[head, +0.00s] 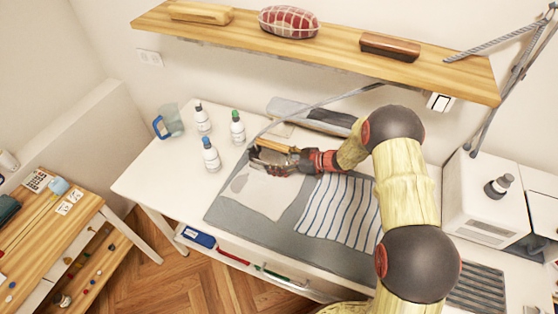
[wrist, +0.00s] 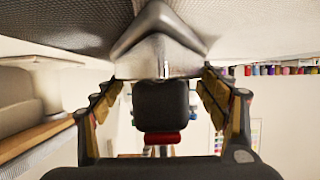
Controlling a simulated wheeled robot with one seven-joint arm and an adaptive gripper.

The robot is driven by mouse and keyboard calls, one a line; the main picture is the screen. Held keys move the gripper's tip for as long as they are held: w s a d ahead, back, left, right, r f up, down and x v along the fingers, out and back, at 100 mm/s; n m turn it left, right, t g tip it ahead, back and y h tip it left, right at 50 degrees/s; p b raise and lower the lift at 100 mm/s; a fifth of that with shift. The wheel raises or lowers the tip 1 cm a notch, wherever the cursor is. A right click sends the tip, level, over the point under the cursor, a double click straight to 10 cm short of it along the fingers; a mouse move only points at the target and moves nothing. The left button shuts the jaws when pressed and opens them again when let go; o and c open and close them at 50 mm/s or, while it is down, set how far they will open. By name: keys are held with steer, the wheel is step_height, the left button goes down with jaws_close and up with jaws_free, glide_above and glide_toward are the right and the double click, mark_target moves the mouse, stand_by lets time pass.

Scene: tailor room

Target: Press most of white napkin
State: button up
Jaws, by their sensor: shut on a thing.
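The white napkin (head: 275,198) lies on the grey pressing mat (head: 222,210), with a darker grey patch on its left part. An iron (head: 262,168) is at the napkin's far edge, partly hidden by my gripper. My gripper (head: 275,152) is shut on the iron. In the wrist view, the iron's metal body (wrist: 160,52) and dark handle (wrist: 160,103) show between my gripper's fingers (wrist: 165,100). I cannot tell whether the iron's sole touches the cloth. A blue-striped cloth (head: 340,212) lies on the mat to the right of the napkin.
Several bottles (head: 211,155) and a clear jug (head: 168,122) stand at the table's left. A grey cord (head: 320,102) arches over the table. A wooden shelf (head: 340,45) hangs above the back. A white machine (head: 485,205) stands at the right.

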mark_target(265, 154)
steer(key=shift+w+a+r, duration=0.1)
steer(key=shift+w+a, duration=0.25)
steer(key=shift+a, duration=0.6)
steer(key=shift+w+a, duration=0.4)
steer(key=shift+a, duration=0.55)
steer(key=shift+w+a+r, duration=0.1)
steer(key=shift+w+a, duration=0.25)
steer(key=shift+a, duration=0.6)
steer(key=shift+s+a+p, duration=0.3)
steer(key=shift+s+a, duration=0.25)
steer(key=shift+s, duration=0.95)
steer(key=shift+s+a+p, duration=0.35)
steer(key=shift+s+a, duration=0.2)
steer(key=shift+s, duration=1)
steer(key=shift+s+a+p, duration=0.3)
steer(key=shift+s+a, duration=0.25)
steer(key=shift+s, duration=0.95)
steer(key=shift+s, duration=0.1)
steer(key=shift+s+a, duration=0.25)
steer(key=shift+s, duration=0.15)
steer(key=shift+s+a+p, duration=0.15)
steer(key=shift+s+a, duration=0.35)
steer(key=shift+s, duration=0.9)
steer(key=shift+s+a+p, duration=0.15)
steer(key=shift+s+a, duration=0.3)
steer(key=shift+s, duration=0.9)
steer(key=shift+s+a+p, duration=0.15)
steer(key=shift+s+a, duration=0.35)
steer(key=shift+s, duration=0.9)
